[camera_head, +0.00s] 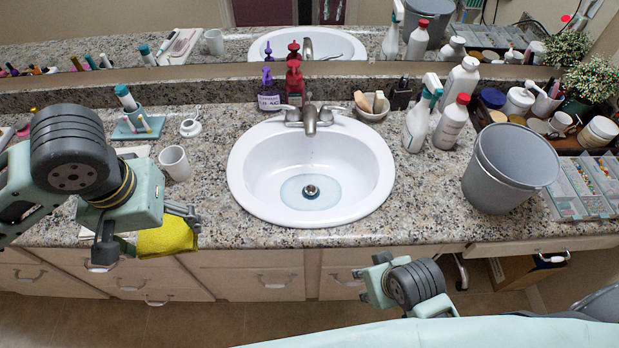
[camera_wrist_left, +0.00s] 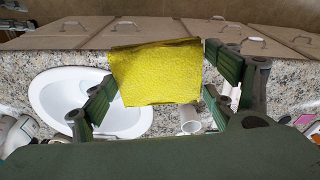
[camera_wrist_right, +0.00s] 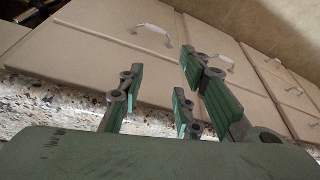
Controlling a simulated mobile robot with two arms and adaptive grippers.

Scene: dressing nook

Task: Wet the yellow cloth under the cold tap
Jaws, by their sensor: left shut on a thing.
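The yellow cloth (camera_head: 167,237) hangs from my left gripper (camera_head: 187,215) near the counter's front edge, left of the sink. In the left wrist view the cloth (camera_wrist_left: 157,72) lies between the fingers, which are shut on it. The white oval sink (camera_head: 250,178) has a drain with a pale bluish patch around it. The metal tap (camera_head: 310,120) stands at its back, with a handle on each side; I cannot tell which is cold. No clear stream shows. My right gripper (camera_head: 372,285) is in front of the drawers, below the counter edge; its fingers are apart and empty (camera_wrist_right: 165,105).
A white mug (camera_head: 174,163) stands left of the sink. Soap bottles (camera_head: 268,95) stand behind it. White bottles (camera_head: 450,122) and a grey bin (camera_head: 510,168) stand to the right. The counter between sink and bin is clear.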

